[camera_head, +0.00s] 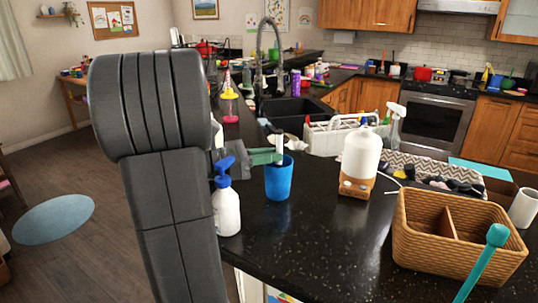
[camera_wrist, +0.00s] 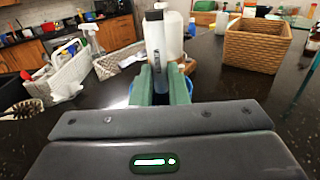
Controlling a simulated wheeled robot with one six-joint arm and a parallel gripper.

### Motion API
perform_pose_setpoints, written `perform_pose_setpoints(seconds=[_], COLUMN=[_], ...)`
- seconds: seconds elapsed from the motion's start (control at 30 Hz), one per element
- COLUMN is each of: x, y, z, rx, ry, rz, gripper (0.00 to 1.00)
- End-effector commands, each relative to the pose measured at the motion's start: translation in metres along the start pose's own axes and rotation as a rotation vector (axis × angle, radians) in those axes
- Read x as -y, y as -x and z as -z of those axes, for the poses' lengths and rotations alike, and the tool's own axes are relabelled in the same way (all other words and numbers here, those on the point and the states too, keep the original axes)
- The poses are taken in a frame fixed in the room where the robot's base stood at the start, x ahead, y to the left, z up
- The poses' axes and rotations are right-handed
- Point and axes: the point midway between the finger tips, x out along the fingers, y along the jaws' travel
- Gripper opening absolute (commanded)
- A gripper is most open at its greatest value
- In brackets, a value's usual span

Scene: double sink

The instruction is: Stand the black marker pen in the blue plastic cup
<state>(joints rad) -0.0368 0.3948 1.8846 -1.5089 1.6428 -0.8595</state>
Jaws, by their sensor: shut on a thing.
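The blue plastic cup (camera_head: 278,183) stands upright on the black counter, right of a white spray bottle with a blue top. My gripper (camera_head: 268,157), with green fingers, is at the cup's rim and shut on the marker pen (camera_head: 279,143). The pen is about upright over the cup's mouth; its upper part looks pale with a dark band in the wrist view (camera_wrist: 155,35). In that view the fingers (camera_wrist: 161,84) hide most of the cup, and only bits of blue rim (camera_wrist: 188,84) show beside them. The pen's lower end is hidden, so I cannot tell how deep it sits.
The spray bottle (camera_head: 227,210) stands close left of the cup. A white jug (camera_head: 361,155) on a brown base is to the right, with a wicker basket (camera_head: 410,225) further right. A white caddy (camera_head: 318,141) and the sink (camera_head: 292,108) lie behind. Counter front of the cup is clear.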

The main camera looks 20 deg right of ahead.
Motion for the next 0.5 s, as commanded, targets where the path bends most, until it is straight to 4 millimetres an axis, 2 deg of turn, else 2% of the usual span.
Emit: perform_pose_setpoints(seconds=[0.03,0.07,0.17,0.5], x=[0.0000,0.0000,0.0000,-0.0002], y=[0.0000,0.0000,0.0000,0.0016], z=[0.0000,0.0000,-0.0001,0.0001], rx=[0.000,0.000,0.000,0.000], ry=[0.000,0.000,0.000,0.000], rz=[0.000,0.000,0.000,-0.001], gripper=[0.00,0.18,0.38,0.39])
